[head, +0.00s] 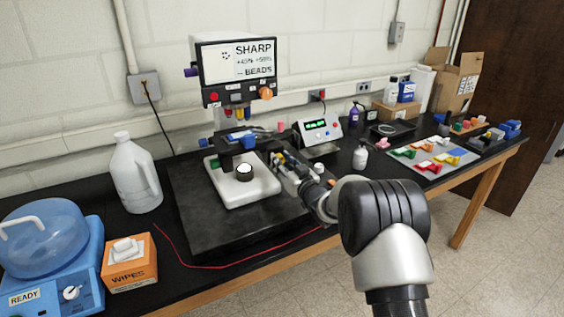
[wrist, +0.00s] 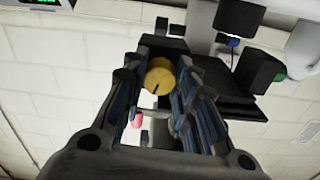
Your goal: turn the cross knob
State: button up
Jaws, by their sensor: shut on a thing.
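My gripper (head: 283,163) is at the right side of the stand under the SHARP display unit (head: 236,62). In the wrist view, my gripper (wrist: 164,64) has its two ribbed fingers on either side of a round yellow knob (wrist: 158,80) with a short dark mark on its rim. The gripper is shut on this knob. A bit of the yellow knob (head: 277,158) shows by the fingers in the head view. No cross shape can be made out on it, and the fingers partly hide it.
A small device with a green readout (head: 316,124) stands behind my gripper. A white bottle (head: 360,155) stands to its right. A white jug (head: 134,173), a wipes box (head: 130,262) and a blue machine (head: 60,290) are at the left. A red wire (head: 200,264) lies along the front.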

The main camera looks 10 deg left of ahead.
jog(key=m+p, duration=0.1)
jog(key=m, duration=0.4)
jog(key=shift+m+p, duration=0.3)
jog(key=shift+c, duration=0.2)
jog(key=m+p, duration=0.1)
jog(key=m, duration=0.4)
jog(key=shift+s+f+m+p, duration=0.1)
jog(key=shift+m+p, duration=0.25)
jog(key=shift+m, duration=0.05)
jog(key=o, duration=0.9)
jog(key=shift+o, duration=1.1)
jog(key=shift+s+d+f, duration=0.2)
jog(key=shift+s+f, duration=0.1)
jog(key=v, duration=1.1)
jog(key=shift+r, duration=0.4)
jog(key=shift+d, duration=0.1)
